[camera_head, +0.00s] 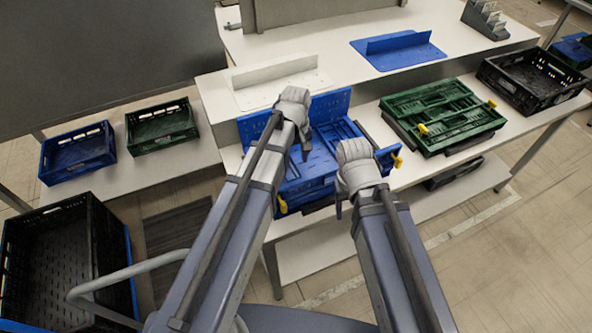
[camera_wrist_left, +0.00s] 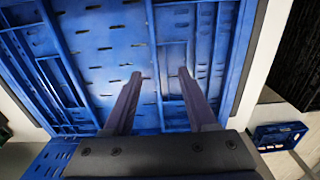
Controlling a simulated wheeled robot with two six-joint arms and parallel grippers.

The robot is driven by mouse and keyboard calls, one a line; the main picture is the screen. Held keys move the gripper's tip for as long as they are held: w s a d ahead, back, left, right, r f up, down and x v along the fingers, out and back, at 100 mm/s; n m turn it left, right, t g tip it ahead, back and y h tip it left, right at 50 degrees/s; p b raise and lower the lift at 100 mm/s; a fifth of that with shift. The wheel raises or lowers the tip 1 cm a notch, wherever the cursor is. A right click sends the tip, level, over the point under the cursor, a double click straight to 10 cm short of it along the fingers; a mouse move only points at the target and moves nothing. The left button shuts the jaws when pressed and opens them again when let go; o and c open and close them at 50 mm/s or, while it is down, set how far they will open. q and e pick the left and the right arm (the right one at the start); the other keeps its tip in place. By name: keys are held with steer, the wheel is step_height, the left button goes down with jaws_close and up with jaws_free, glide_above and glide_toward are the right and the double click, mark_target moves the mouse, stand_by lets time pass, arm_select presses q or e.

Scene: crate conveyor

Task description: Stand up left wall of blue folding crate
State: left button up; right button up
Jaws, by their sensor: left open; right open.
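The blue folding crate (camera_head: 318,168) sits on the white bench under my two arms.
A green folded crate (camera_head: 443,115) lies to the right, with a black crate (camera_head: 535,78) beyond it. A white bracket (camera_head: 275,82) and a blue bracket (camera_head: 398,50) stand on the shelf behind. Small blue (camera_head: 78,152) and green (camera_head: 161,125) crates sit at left.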

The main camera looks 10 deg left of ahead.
mark_target(296, 169)
arm_select(q)
steer(key=shift+f+b, duration=1.35)
steer(key=shift+f, duration=0.45)
jaws_close()
